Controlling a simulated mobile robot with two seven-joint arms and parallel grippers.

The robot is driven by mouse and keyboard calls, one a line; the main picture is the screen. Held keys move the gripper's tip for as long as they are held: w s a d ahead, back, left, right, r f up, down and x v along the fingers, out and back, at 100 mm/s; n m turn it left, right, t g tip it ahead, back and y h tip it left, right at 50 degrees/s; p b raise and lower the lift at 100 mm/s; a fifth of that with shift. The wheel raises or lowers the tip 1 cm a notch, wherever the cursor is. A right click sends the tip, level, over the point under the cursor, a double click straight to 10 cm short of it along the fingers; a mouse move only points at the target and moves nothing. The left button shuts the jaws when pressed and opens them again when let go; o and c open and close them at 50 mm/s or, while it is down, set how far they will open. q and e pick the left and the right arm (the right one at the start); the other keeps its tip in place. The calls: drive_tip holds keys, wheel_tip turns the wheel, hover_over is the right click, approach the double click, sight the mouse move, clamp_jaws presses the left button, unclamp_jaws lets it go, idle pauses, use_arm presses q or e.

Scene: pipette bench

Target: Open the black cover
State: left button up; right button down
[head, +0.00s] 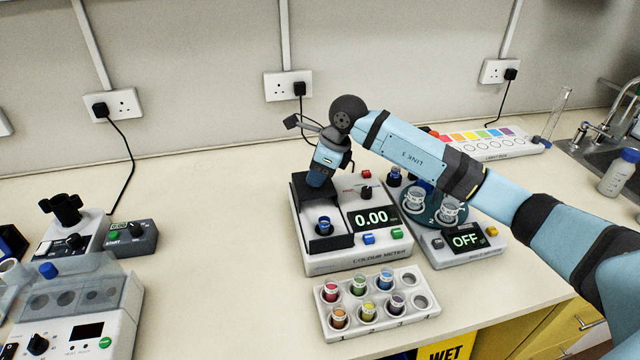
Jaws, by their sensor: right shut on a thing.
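The colour meter (375,250) is a white box with a lit display reading 0.00. At its left is a black well with a blue vial (324,225) visible inside. The black cover (301,190) appears raised at the back of this well, leaving the well uncovered from above. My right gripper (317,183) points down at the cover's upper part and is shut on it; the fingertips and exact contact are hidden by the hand. My left gripper is not in view.
A white rack (370,322) with several coloured vials stands in front of the meter. A carousel device (465,253) reading OFF is at its right, under my right arm. Other instruments (70,305) stand at the left. The bench between is clear.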

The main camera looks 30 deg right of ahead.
drive_tip(key=c, duration=0.9)
unclamp_jaws()
drive_tip(key=v, duration=1.3)
drive_tip(key=shift+r+b, duration=0.35)
drive_tip(key=shift+b, duration=0.05)
drive_tip(key=shift+s+d, duration=0.1)
